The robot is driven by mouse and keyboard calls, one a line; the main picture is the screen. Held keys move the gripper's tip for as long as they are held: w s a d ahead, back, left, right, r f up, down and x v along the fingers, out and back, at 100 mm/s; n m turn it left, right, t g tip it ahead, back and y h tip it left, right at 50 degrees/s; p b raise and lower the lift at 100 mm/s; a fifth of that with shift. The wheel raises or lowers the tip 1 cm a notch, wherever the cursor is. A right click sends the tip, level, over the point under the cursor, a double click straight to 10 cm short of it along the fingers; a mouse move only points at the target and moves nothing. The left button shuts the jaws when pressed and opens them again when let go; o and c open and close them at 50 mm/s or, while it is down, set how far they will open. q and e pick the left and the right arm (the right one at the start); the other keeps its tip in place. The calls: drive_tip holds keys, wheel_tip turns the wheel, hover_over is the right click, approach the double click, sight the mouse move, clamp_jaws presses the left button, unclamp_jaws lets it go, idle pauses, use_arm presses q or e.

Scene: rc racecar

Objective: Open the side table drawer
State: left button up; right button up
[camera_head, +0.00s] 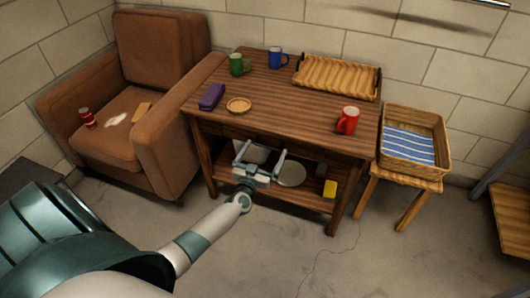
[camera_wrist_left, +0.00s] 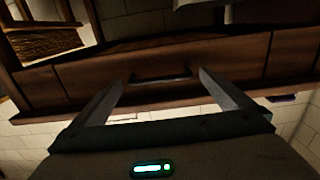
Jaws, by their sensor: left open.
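The wooden side table (camera_head: 285,108) stands in the middle of the head view. Its drawer front (camera_wrist_left: 225,62) fills much of the left wrist view and looks shut, with seams at both sides. A dark bar handle (camera_wrist_left: 160,77) sits at the middle of the drawer front. My left gripper (camera_head: 262,153) is in front of the table, just below the tabletop's front edge. It is open and empty; in the left wrist view its fingertips (camera_wrist_left: 167,79) appear on either side of the handle, apart from it. The gripper partly hides the drawer in the head view. My right gripper is not in view.
The tabletop holds a green mug (camera_head: 237,65), blue mug (camera_head: 277,58), red mug (camera_head: 347,121), purple case (camera_head: 211,96) and wicker tray (camera_head: 336,77). A brown armchair (camera_head: 155,50) stands left; a basket (camera_head: 418,125) on a stool stands right. The floor in front is clear.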

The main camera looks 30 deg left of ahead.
use_arm(q)
drive_tip(key=shift+w, duration=0.3)
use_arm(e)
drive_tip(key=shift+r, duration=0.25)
use_arm(q)
drive_tip(key=c, duration=1.4)
